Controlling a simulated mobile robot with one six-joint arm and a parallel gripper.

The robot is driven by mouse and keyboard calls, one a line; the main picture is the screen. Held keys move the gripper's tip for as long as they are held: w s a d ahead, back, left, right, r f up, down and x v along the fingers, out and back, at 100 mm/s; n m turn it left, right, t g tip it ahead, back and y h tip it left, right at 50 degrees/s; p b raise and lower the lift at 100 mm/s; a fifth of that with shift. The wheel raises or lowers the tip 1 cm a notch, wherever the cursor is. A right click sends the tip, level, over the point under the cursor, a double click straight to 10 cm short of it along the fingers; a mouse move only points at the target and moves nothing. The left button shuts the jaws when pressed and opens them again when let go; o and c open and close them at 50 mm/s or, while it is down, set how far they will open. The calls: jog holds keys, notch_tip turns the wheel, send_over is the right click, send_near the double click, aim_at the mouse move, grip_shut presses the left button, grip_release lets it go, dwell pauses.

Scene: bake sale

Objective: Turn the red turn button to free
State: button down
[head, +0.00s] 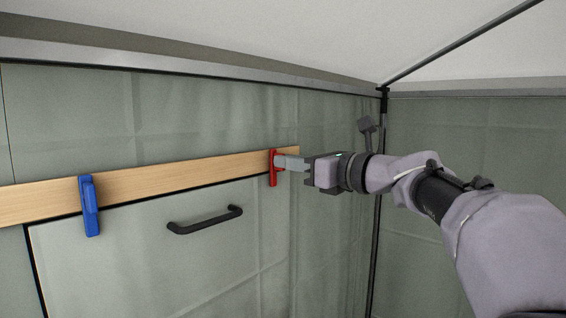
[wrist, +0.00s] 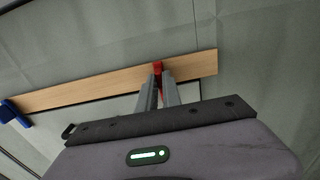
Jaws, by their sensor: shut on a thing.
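The red turn button (head: 273,169) is on the right end of a wooden rail in the head view. It stands upright, its lower part reaching below the rail over the panel's top edge. My gripper (head: 283,162) comes from the right and is shut on it. In the wrist view, the red turn button (wrist: 157,68) shows between the tips of my gripper (wrist: 158,80). The fingers hide part of it there.
A blue turn button (head: 89,205) stands upright at the left on the wooden rail (head: 180,178), also overlapping the panel. The grey panel (head: 120,262) below has a black handle (head: 205,219). A dark tent pole (head: 377,230) stands in the corner behind my arm.

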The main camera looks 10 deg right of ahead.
jog(key=shift+n+b, duration=0.3)
jog(key=shift+s+a+f+n+b, duration=0.1)
jog(key=shift+n+b, duration=2.7)
jog(key=shift+n, duration=1.35)
jog(key=shift+a+f+n+b, duration=0.1)
jog(key=shift+n+b, duration=2.65)
jog(key=shift+n, duration=1.4)
jog(key=c, duration=1.5)
grip_release()
